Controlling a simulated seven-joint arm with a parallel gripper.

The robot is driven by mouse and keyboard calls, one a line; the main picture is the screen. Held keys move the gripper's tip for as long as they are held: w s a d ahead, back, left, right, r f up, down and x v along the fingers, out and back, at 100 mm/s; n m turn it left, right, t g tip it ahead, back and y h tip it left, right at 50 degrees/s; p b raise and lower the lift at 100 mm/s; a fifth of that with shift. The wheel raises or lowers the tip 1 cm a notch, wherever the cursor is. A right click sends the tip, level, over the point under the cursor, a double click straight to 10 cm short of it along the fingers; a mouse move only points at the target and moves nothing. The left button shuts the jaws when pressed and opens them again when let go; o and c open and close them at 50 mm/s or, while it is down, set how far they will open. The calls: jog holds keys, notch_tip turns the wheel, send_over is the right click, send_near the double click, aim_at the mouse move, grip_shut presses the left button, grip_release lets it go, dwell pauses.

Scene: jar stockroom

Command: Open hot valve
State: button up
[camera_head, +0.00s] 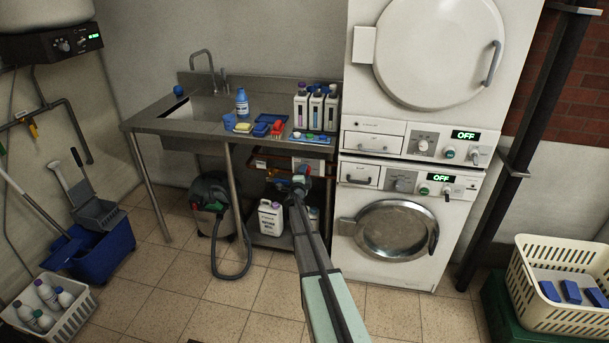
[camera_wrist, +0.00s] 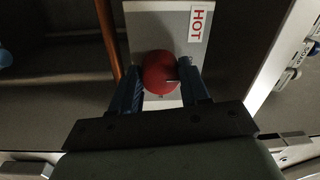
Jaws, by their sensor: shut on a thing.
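The hot valve has a round red knob (camera_wrist: 160,72) in front of a pale plate (camera_wrist: 150,24) in the wrist view. A white label with red letters reading HOT (camera_wrist: 197,24) is at the plate's upper right. My gripper (camera_wrist: 160,88) is shut on the red knob, with one blue finger on each side of it. In the head view my gripper (camera_head: 300,181) is under the sink counter, in front of the pale plate (camera_head: 308,166). My arm and gripper largely hide the knob there.
Copper pipe (camera_wrist: 108,38) runs left of the plate. The steel counter (camera_head: 190,126) is above my gripper, and stacked machines (camera_head: 395,230) stand close on the right. A white jug (camera_head: 270,218) sits on the low shelf. A vacuum (camera_head: 212,198) stands left. The floor in front is open.

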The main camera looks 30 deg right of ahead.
jog(key=shift+w, duration=0.1)
dwell(0.4)
jog(key=o, duration=1.1)
jog(key=shift+c, duration=0.2)
jog(key=v, duration=1.4)
jog(key=shift+d+n, duration=0.1)
jog(key=shift+n, duration=0.2)
